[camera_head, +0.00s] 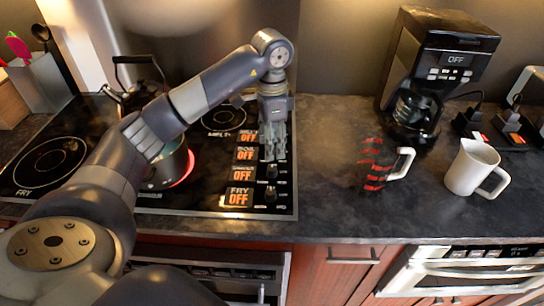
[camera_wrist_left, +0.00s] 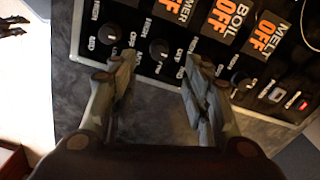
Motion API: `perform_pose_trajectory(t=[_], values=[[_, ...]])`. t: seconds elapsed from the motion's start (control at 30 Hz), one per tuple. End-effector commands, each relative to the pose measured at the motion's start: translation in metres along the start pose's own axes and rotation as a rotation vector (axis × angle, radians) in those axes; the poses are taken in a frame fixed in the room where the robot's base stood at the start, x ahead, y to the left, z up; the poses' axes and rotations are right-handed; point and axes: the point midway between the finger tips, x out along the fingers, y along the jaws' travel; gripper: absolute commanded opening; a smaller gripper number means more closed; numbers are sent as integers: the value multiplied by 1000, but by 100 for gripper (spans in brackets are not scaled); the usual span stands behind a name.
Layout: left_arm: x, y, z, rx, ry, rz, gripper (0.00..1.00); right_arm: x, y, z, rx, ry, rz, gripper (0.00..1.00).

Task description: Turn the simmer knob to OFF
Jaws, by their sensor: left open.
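My left gripper (camera_head: 274,158) is over the cooktop's control strip, pointing down, open and empty. It also shows in the left wrist view (camera_wrist_left: 158,66). A dark round knob (camera_wrist_left: 158,47), apparently the simmer knob, lies between the spread fingertips in that view, with a gap on each side. It seems to show in the head view (camera_head: 271,172) just below the fingertips. The simmer display (camera_wrist_left: 187,14) is partly cut off; its visible letters read MER and OFF. The knob's exact angle is too small to tell. My right gripper is not in view.
Neighbouring knobs stand close by, one to the left (camera_wrist_left: 108,33) and one to the right (camera_wrist_left: 240,79). A pot (camera_head: 165,172) sits on a red-glowing burner (camera_head: 188,168).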

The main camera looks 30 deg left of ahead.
Motion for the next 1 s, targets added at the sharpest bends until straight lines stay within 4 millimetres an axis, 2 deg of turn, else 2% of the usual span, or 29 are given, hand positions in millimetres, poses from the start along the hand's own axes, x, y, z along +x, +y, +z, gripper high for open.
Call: perform_pose_trajectory(t=[0.03, 0.1, 0.3, 1.0], values=[[-12, -1, -1, 0, 4, -3, 44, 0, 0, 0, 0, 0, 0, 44], [-23, -1, -1, 0, 3, -3, 44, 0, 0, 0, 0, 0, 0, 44], [-39, -1, 0, -1, 1, -2, 44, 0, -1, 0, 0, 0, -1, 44], [-41, 0, 0, -1, 0, 0, 44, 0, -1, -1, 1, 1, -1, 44]])
